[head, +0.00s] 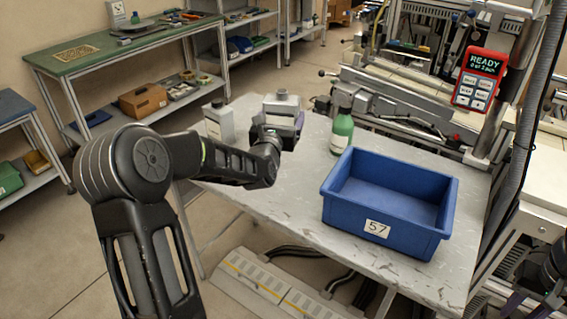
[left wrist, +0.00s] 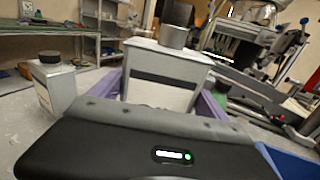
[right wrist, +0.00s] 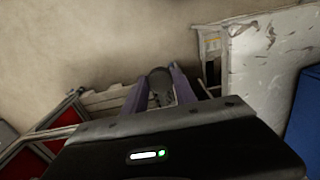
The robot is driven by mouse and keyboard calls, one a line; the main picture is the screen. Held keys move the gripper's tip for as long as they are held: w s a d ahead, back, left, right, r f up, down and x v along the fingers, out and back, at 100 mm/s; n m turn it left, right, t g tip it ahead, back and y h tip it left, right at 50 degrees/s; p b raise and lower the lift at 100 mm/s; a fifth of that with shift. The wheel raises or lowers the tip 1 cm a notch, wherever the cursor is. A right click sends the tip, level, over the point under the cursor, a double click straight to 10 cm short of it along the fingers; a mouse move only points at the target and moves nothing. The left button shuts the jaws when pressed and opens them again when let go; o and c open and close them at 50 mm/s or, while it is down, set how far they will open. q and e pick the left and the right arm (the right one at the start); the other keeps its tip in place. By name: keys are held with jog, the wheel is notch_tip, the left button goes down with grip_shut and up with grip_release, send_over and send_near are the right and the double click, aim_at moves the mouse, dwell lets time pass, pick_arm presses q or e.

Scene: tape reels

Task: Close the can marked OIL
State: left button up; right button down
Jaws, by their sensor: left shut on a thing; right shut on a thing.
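A pale, square-sided can (left wrist: 160,88) with a dark band stands at the table's far left part in the head view (head: 283,107). A short grey cylinder tops it; I cannot tell whether this is an open neck or a cap. No OIL lettering is readable. My left gripper (head: 284,122) is shut on this can, with its purple fingers on either side. My right gripper (right wrist: 160,82) is shut on a small dark grey rounded piece (right wrist: 160,78), possibly a cap, mostly hidden between the fingers. It is at the lower right edge of the head view, away from the can.
A second pale can (head: 218,122) with a dark cap (left wrist: 50,57) stands left of the held one. A green bottle (head: 342,132) is to its right. A blue bin (head: 345,210) marked 57 fills the table's right part. The front left of the tabletop (head: 280,205) is clear.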

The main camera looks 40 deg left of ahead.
pick_arm(q)
send_over(282, 167)
jog(key=shift+f, duration=3.05)
pick_arm(e)
jog(key=shift+r, duration=0.3)
pick_arm(q)
jog(key=shift+f, duration=0.1)
notch_tip(282, 167, down, 4)
jog(key=shift+r+p, duration=0.2)
jog(key=shift+p, duration=0.2)
pick_arm(e)
jog(key=shift+r, duration=0.15)
pick_arm(q)
jog(key=shift+s+f, duration=0.1)
jog(key=shift+f, duration=0.1)
pick_arm(e)
jog(key=shift+f, duration=0.25)
pick_arm(q)
jog(key=o, duration=1.9)
pick_arm(e)
jog(key=shift+r, duration=0.1)
jog(key=shift+r, duration=0.1)
